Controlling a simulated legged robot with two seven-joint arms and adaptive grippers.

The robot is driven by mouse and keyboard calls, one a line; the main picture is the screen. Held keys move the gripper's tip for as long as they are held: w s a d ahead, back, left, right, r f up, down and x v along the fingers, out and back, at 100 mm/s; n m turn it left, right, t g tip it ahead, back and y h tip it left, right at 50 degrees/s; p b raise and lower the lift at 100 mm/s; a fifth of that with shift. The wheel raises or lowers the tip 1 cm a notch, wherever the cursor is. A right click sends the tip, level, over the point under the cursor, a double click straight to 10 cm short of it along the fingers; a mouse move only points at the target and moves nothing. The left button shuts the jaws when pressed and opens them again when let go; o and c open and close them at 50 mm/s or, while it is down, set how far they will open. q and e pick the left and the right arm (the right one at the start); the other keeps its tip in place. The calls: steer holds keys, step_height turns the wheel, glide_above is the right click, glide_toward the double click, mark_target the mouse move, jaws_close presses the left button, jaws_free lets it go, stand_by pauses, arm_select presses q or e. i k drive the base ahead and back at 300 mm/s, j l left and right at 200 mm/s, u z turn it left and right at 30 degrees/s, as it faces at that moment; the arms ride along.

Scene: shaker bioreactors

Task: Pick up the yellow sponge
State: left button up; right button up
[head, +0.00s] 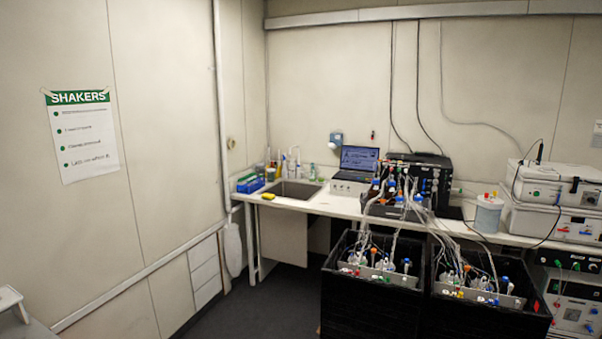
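The yellow sponge (268,196) is small in the head view. It lies near the front edge of the white counter (325,206), at the front left of the sink (292,189). It is across the room from me, and nothing touches it that I can make out. Neither of my grippers shows in the head view.
Blue boxes (250,184) stand left of the sink, with bottles behind it. A laptop (359,159) is right of the sink. Two black shaker boxes (370,300) stand on the floor at right. Dark floor (262,305) before the sink is clear.

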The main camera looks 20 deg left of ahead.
mark_target(268, 197)
steer(key=i+j+u, duration=1.05)
steer(key=i, duration=0.6)
steer(key=i+l+u, duration=0.1)
steer(key=i+u, duration=0.2)
steer(key=i, duration=0.5)
steer(key=i+j+z, duration=0.1)
steer(key=i+z, duration=0.25)
steer(key=i, duration=0.15)
steer(key=i+j+z, duration=0.2)
steer(key=i+z, duration=0.15)
steer(key=i, duration=0.15)
steer(key=i+j+z, duration=0.35)
steer(key=i, duration=0.15)
